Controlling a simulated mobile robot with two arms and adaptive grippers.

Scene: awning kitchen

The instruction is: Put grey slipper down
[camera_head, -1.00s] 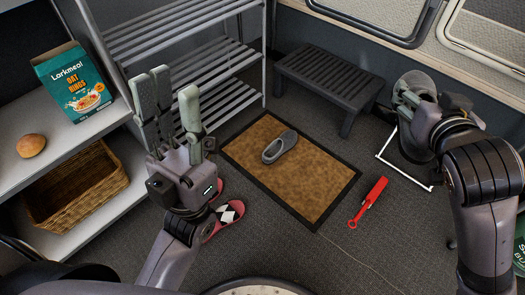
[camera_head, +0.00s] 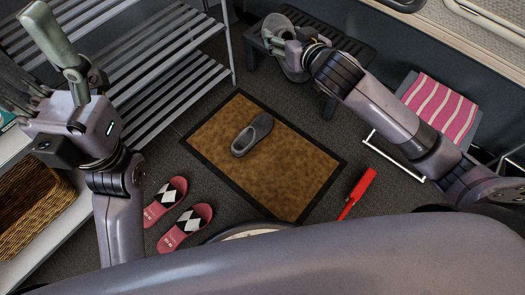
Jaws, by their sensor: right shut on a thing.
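My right gripper (camera_head: 289,40) is shut on a grey slipper (camera_head: 275,22). The held slipper is in front of the left end of the dark slatted bench (camera_head: 345,50) in the picture; I cannot tell whether it touches the bench. The gripper hides part of the slipper. A second grey slipper (camera_head: 254,134) lies on the brown doormat (camera_head: 290,183) with the dark border. My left gripper (camera_head: 38,68) is at the left edge, open and empty, with its fingers spread and pointing up.
Two red slippers with a black-and-white diamond pattern (camera_head: 189,224) lie on the carpet below the doormat. A red tool (camera_head: 357,192) lies right of the mat. A grey slatted rack (camera_head: 160,65) stands upper left. A pink striped cloth (camera_head: 443,106) lies at right.

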